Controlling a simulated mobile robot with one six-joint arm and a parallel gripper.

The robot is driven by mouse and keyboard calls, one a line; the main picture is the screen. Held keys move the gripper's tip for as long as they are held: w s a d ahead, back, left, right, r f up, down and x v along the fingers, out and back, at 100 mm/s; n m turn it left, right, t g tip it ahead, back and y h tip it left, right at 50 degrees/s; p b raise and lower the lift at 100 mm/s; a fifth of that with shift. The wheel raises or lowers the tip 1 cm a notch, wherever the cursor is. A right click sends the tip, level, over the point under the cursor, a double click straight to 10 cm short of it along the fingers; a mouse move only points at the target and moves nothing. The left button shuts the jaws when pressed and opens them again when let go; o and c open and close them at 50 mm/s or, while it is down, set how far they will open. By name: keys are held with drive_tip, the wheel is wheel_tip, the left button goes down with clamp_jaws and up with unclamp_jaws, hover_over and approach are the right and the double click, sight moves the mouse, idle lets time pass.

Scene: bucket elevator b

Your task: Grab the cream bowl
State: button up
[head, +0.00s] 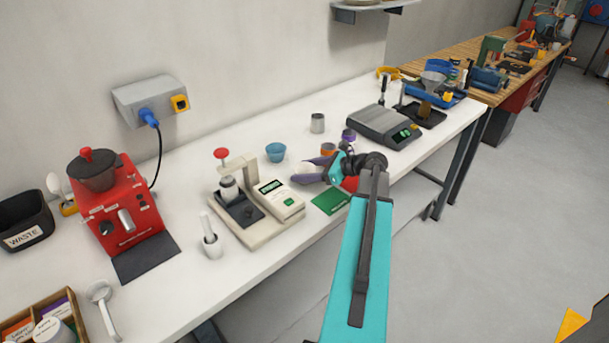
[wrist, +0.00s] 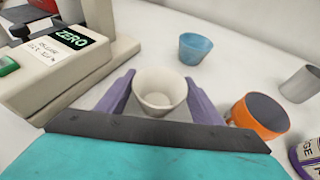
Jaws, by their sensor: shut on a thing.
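The cream bowl (wrist: 160,92) sits between the two purple fingers of my gripper (wrist: 160,97) in the wrist view, with its open top facing up. The fingers press on its left and right sides. In the head view my gripper (head: 314,174) is over the white bench, to the right of the beige press. The cream bowl (head: 307,169) shows there only in part between the fingers. I cannot tell whether it rests on the bench or is just above it.
A blue bowl (wrist: 195,48) stands behind the cream bowl. An orange cup (wrist: 258,115) and a grey metal cup (wrist: 301,83) are to the right. The beige press with its ZERO display (wrist: 70,40) is close on the left. A green card (head: 330,201) lies near the bench's front edge.

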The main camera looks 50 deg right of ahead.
drive_tip(key=shift+r, duration=0.15)
drive_tip(key=shift+r+b, duration=0.6)
drive_tip(key=shift+r, duration=0.85)
drive_tip(key=s+d+b, duration=0.1)
drive_tip(key=s+d, duration=0.1)
drive_tip(key=s, duration=0.3)
drive_tip(key=s+d+r+b, duration=0.1)
drive_tip(key=s+d, duration=0.1)
drive_tip(key=s, duration=0.2)
drive_tip(key=s+d+b, duration=0.1)
drive_tip(key=s+d, duration=0.1)
drive_tip(key=s, duration=0.3)
drive_tip(key=shift+s+d+r, duration=0.3)
drive_tip(key=shift+r, duration=0.1)
drive_tip(key=shift+a, duration=0.1)
